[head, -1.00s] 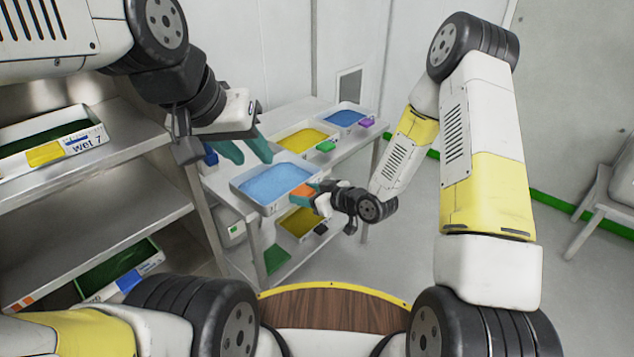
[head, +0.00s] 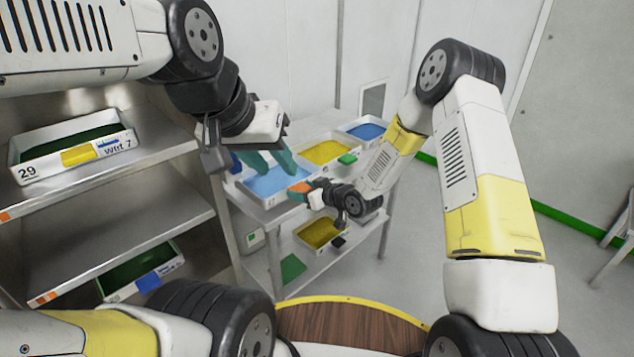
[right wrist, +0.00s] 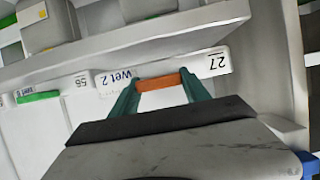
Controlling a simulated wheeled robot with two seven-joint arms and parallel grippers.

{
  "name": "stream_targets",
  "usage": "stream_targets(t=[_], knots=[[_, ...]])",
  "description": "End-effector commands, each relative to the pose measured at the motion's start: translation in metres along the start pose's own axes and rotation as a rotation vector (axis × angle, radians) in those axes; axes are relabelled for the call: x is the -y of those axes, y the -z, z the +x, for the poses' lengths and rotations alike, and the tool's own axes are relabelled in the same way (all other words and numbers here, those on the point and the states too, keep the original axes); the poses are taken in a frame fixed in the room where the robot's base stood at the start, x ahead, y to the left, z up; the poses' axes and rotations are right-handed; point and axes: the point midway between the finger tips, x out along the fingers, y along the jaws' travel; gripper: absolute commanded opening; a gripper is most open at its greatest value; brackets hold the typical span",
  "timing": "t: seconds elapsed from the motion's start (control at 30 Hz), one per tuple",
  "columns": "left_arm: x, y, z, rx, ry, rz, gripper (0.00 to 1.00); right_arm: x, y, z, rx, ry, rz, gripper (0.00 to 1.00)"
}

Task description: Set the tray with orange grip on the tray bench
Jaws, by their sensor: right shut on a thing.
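The tray with the orange grip (head: 268,190) holds blue material and is at the near left end of the tray bench's top (head: 318,207), in line with the other trays there. I cannot tell whether its base touches the bench. My right gripper (head: 303,188) is shut on the tray's orange grip, which shows between its teal fingers in the right wrist view (right wrist: 160,82). The tray wall there reads "Wet 2" and "27", upside down. My left gripper (head: 272,160) is open and empty, its teal fingers just above the tray and partly covering it.
A yellow-filled tray (head: 308,163) with a green grip and a blue-filled tray (head: 372,130) stand further along the bench. Another yellow-filled tray (head: 300,233) is on its lower shelf. A steel rack (head: 100,186) with trays, one marked 29 (head: 45,175), stands close at left.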

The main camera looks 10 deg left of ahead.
Motion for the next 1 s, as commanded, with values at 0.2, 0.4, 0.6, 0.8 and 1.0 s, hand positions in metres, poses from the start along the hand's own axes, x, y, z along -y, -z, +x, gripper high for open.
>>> stream_targets(t=[0.2, 0.4, 0.6, 0.8, 1.0], knots=[[0.0, 0.0, 0.0, 0.0, 0.0, 0.0, 0.36, 0.001, 0.009, 0.021, -0.003, 0.0, 0.0, 0.0], [0.0, 0.0, 0.0, 0.0, 0.0, 0.0, 0.36, 0.001, 0.018, 0.04, -0.004, 0.001, -0.002, 0.0], [0.0, 0.0, 0.0, 0.0, 0.0, 0.0, 0.36, 0.0, 0.018, 0.054, -0.001, 0.0, 0.001, 0.0], [0.0, 0.0, 0.0, 0.0, 0.0, 0.0, 0.36, 0.0, 0.007, 0.058, -0.003, 0.0, 0.0, 0.0], [0.0, 0.0, 0.0, 0.0, 0.0, 0.0, 0.36, 0.0, 0.003, 0.06, -0.003, 0.0, 0.0, 0.0]])
